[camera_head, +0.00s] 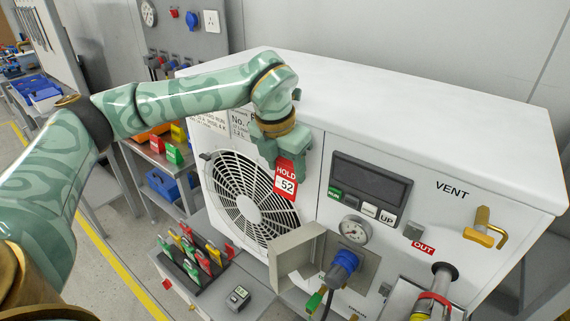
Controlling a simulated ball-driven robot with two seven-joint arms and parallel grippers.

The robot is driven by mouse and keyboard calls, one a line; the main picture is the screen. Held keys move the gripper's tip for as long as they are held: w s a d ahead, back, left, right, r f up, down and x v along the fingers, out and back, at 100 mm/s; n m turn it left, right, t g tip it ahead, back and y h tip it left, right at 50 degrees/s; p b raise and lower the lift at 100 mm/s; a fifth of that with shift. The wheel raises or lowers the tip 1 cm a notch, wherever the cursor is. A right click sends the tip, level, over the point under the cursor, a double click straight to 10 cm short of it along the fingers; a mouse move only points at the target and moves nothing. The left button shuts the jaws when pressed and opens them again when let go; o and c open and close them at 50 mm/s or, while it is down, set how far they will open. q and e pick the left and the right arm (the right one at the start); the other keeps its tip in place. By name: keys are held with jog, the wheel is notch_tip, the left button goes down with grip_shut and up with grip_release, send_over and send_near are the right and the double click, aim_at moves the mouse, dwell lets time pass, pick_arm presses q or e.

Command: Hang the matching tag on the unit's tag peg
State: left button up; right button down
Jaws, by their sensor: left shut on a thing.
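My left gripper (281,150) is shut on a red and white tag (286,179) that reads "HOLD" and "-52". The tag hangs down below the jaws, in front of the right edge of the fan grille (240,195). The unit (420,150) is a large white box with a dark display (370,180), a gauge (354,229) and a "VENT" label. The gripper is close to the unit's front face. I cannot make out the tag peg; the gripper and tag may cover it.
A rack (195,258) of red, green and yellow tags stands low in front of the unit. An open grey flap (297,250) and a blue plug (345,265) stick out below the gauge. A yellow lever (482,237) is at right. A small meter (238,297) lies on the shelf.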

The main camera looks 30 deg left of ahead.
pick_arm(q)
jog(key=o, duration=1.1)
jog(key=p+v, duration=0.2)
jog(key=v, duration=1.4)
jog(key=shift+r+p, duration=0.15)
jog(key=shift+p, duration=0.25)
jog(key=shift+s, duration=0.1)
